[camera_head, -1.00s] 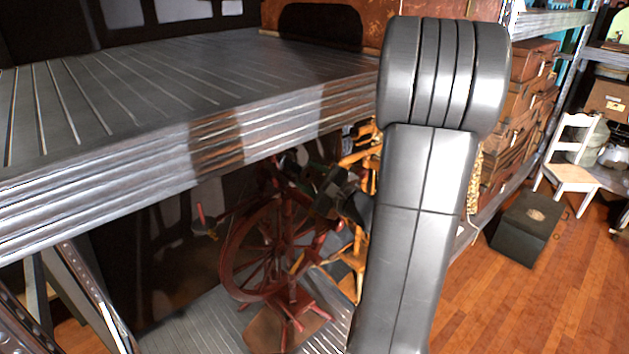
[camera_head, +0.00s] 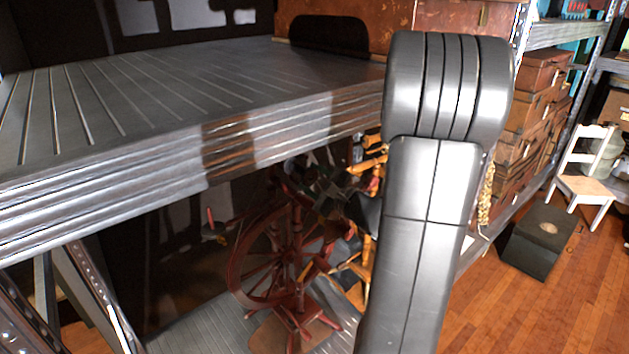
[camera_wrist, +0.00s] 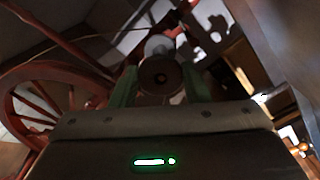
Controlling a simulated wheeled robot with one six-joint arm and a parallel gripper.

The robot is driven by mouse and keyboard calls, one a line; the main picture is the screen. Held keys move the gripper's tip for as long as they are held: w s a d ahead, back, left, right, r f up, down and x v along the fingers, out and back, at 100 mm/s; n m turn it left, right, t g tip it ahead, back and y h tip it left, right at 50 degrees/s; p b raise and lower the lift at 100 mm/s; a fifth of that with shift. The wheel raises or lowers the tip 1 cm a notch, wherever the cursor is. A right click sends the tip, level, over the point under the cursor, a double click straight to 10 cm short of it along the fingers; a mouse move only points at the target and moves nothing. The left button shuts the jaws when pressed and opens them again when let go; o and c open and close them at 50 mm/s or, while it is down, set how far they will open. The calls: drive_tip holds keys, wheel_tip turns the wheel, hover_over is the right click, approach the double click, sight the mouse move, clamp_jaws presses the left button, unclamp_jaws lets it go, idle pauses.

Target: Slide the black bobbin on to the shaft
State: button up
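The bobbin (camera_wrist: 161,77) shows in the wrist view as a round dark brown end disc with a hole in its middle. My gripper (camera_wrist: 161,84) has its two green fingers on either side of the disc, seemingly closed on it. A pale rounded part shows just behind the disc, and a thin red shaft-like part (camera_wrist: 176,31) lies beyond it. I cannot tell whether the bobbin touches the shaft. The red wooden spinning wheel (camera_head: 283,250) stands on the lower shelf in the head view. My gripper is dark and partly shadowed beside its upper right, and the bobbin cannot be made out there.
A ribbed metal upper shelf (camera_head: 150,95) hangs over the spinning wheel and limits room above. Its thick front edge runs close to my arm. Yellowish wooden parts (camera_head: 366,262) stand right of the wheel. A dark box (camera_head: 538,240) and a white chair (camera_head: 585,180) stand on the floor at right.

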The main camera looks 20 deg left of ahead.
drive_tip(key=o, duration=0.5)
drive_tip(key=shift+o, duration=0.2)
drive_tip(key=b+v, duration=0.1)
drive_tip(key=v, duration=1.2)
drive_tip(key=shift+s+d+b, duration=0.25)
drive_tip(key=shift+d+b, duration=0.05)
drive_tip(key=shift+a, duration=0.15)
drive_tip(key=p+x, duration=0.1)
drive_tip(key=x, duration=1.2)
drive_tip(key=shift+w+a+p, duration=0.2)
drive_tip(key=shift+w+p, duration=0.05)
drive_tip(key=shift+p, duration=0.05)
drive_tip(key=shift+d, duration=0.15)
